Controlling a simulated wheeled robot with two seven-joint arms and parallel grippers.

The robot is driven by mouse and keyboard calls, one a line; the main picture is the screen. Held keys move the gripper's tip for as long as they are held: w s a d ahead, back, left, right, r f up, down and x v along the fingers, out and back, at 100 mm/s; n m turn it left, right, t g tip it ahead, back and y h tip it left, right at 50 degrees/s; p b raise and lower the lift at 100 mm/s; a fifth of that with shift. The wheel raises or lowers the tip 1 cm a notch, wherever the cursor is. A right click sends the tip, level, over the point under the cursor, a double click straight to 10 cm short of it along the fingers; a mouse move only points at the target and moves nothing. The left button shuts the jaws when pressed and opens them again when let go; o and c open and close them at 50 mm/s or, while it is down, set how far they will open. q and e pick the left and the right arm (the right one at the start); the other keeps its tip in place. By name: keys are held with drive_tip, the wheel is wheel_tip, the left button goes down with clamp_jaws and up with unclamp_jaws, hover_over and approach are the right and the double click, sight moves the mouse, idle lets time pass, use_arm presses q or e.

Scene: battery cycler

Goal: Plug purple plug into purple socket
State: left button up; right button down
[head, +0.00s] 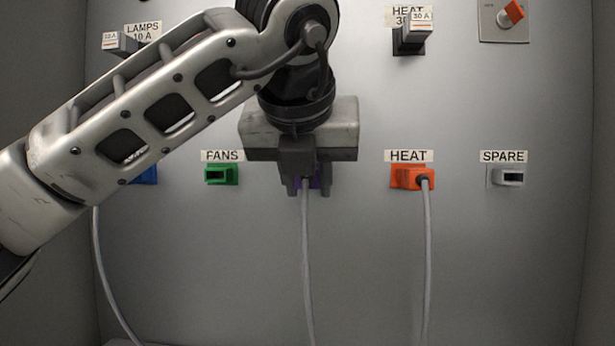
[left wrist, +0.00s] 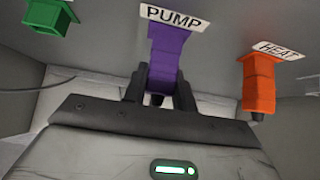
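The purple plug (left wrist: 163,80) is between the fingers of my left gripper (left wrist: 160,92), which look closed on its sides. The purple socket (left wrist: 174,40) is on the wall under the PUMP label. In the left wrist view plug and socket form one continuous purple shape, lined up with no clear gap; I cannot tell how deep the plug sits. In the head view my left gripper (head: 306,185) hides most of the purple parts, and a grey cable (head: 307,260) hangs straight down from there. My right gripper is not in view.
Beside it on the panel are a green FANS socket (head: 221,174), an orange HEAT plug and socket (head: 409,177) with a hanging cable (head: 427,260), and a grey SPARE socket (head: 508,177). A blue part (head: 145,175) shows partly behind my left arm. Breakers and an orange knob (head: 512,13) are above.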

use_arm(q)
drive_tip(key=o, duration=0.5)
drive_tip(key=shift+s, duration=0.1)
